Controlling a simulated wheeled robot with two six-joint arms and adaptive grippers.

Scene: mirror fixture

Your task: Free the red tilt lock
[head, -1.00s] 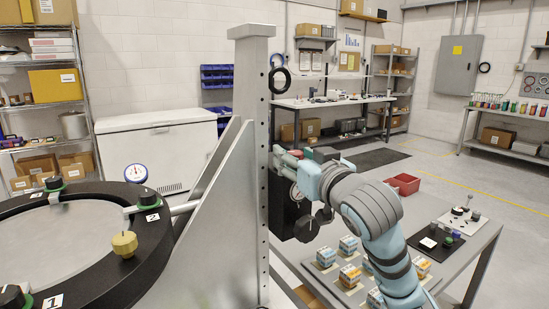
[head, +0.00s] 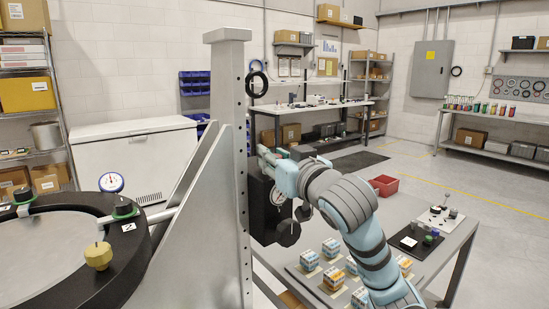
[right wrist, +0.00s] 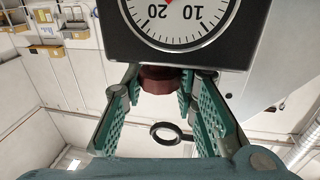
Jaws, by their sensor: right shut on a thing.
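The red tilt lock (right wrist: 160,80) is a dark red knob in the right wrist view, just under the black gauge box (right wrist: 232,50). My right gripper (right wrist: 162,92) has its two green fingers on either side of the knob and is shut on it. The box carries a white dial (right wrist: 180,15) with a red needle, seen upside down and cut off. My left gripper is not in view.
A black ring (head: 256,83) hangs on the post. The round black frame (head: 120,262) with a yellow knob (head: 98,255) fills the left.

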